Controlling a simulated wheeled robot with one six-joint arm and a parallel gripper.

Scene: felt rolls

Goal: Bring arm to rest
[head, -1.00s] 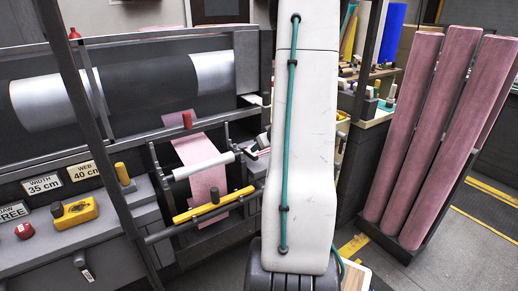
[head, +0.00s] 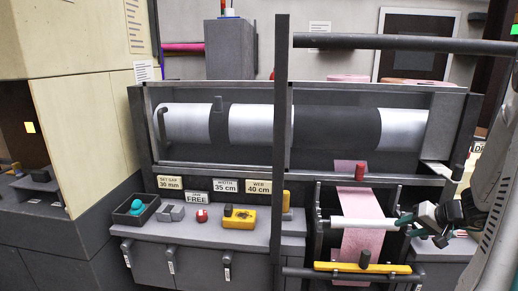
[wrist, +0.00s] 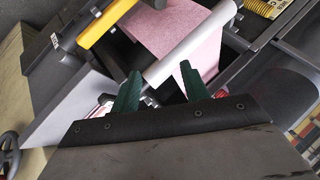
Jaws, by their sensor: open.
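My gripper (head: 407,225) is at the right in the head view, beside the right end of the white roller (head: 362,223). In the wrist view my gripper (wrist: 159,71) shows two green fingers spread apart, with nothing held between them. The white roller (wrist: 192,48) crosses just beyond the fingertips there; I cannot tell whether they touch it. A pink felt web (head: 360,242) runs down behind the roller. Part of my pale arm (head: 497,225) shows at the right edge of the head view.
A yellow bar (head: 340,267) lies below the roller. The grey counter (head: 190,232) at left bears a yellow block (head: 240,218), a red knob (head: 201,215) and a dark tray (head: 128,216). A dark post (head: 280,120) stands in front of the machine. A beige cabinet (head: 95,120) is at far left.

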